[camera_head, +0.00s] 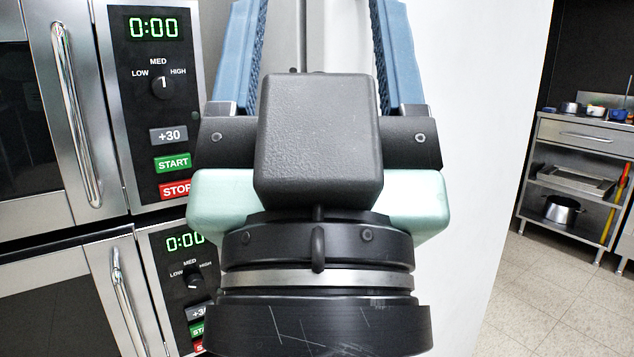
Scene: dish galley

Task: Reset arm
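My gripper (318,20) fills the middle of the head view, close to the camera and pointing up the picture. Its two blue fingers stand wide apart, with the tips at or past the top edge. My dark wrist and the pale green gripper body hide much of what lies behind.
Two stacked microwaves, an upper one (117,100) and a lower one (150,250), stand at left with doors closed and displays at 0:00. A white wall (480,120) is behind my gripper. A steel shelf unit (575,155) with pots stands far right beyond open tiled floor (545,295).

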